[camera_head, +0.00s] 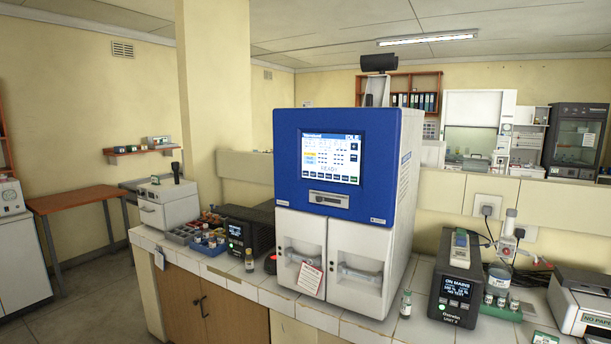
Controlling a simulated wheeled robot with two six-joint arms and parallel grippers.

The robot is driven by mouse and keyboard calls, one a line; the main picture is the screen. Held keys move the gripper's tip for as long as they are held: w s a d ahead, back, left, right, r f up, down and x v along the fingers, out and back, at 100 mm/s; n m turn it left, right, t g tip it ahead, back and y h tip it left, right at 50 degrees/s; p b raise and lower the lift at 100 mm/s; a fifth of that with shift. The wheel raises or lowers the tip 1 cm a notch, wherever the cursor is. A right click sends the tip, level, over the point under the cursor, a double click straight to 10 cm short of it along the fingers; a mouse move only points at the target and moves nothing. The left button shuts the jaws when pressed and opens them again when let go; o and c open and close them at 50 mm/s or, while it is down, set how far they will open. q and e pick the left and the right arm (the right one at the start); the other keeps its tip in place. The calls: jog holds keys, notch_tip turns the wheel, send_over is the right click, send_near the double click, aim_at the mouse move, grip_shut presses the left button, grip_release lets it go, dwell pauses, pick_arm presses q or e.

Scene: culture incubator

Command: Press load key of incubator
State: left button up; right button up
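The incubator (293,135) is a tall blue and white machine standing on the tiled counter, a little right of the middle of the view. Its lit screen (331,157) shows a table of text, the word READY and a row of small keys along the bottom. More small keys sit at the screen's right side. The key labels are too small to read, so I cannot tell which one is the load key. Two white doors with handles are below, both shut. Neither of my grippers is in view.
Left of the incubator stand a dark box with a display (248,232), a small vial (249,260) and a blue tray of bottles. Right of it are another vial (406,304) and a dark unit reading ON MAINS (457,289). A printer (585,306) stands at the right edge.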

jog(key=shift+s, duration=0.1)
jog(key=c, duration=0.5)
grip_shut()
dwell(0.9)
